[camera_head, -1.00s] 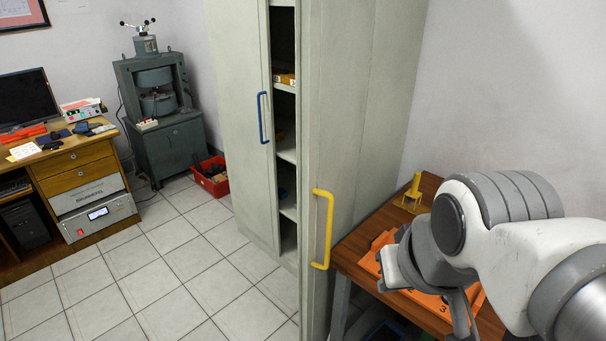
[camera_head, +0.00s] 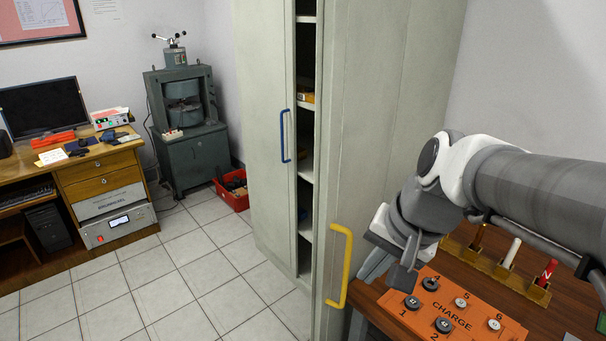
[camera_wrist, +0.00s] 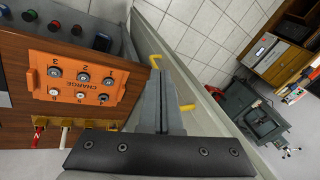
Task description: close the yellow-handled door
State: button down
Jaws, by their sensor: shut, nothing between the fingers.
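The yellow-handled door (camera_head: 365,130) of the tall grey-green cabinet stands ajar, with a dark gap and shelves showing to its left. Its yellow handle (camera_head: 347,268) is upright near the door's free edge. In the wrist view, the handle's two bent ends (camera_wrist: 186,108) show beside my fingers, which hide its middle. My gripper (camera_head: 370,262) is shut and empty, just right of the handle in the head view. In the wrist view, my fingers (camera_wrist: 158,78) lie together, pointing along the door. Whether they touch the door or handle cannot be told.
The blue-handled door (camera_head: 263,130) is left of the gap. A wooden table with an orange CHARGE board (camera_head: 452,312) and a yellow holder (camera_head: 490,268) lies beneath my arm. A red bin (camera_head: 233,190) sits on the floor beyond. The tiled floor (camera_head: 190,270) at left is clear.

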jog(key=w+d+f+m+t+y+b, duration=0.1)
jog(key=w+d+f+m+y, duration=0.2)
jog(key=w+d+f+m, duration=0.5)
jog(key=w+d+f+m+y, duration=0.2)
jog(key=w+d+f+m, duration=0.3)
jog(key=f+m, duration=0.5)
jog(key=b, duration=0.2)
send_near(337, 279)
notch_tip(337, 279, down, 4)
jog(key=a, duration=0.1)
jog(key=w+a, duration=0.1)
jog(key=shift+w+a, duration=0.1)
jog(key=shift+a, duration=0.2)
jog(key=shift+w+a+m+t, duration=0.3)
jog(key=shift+a, duration=0.1)
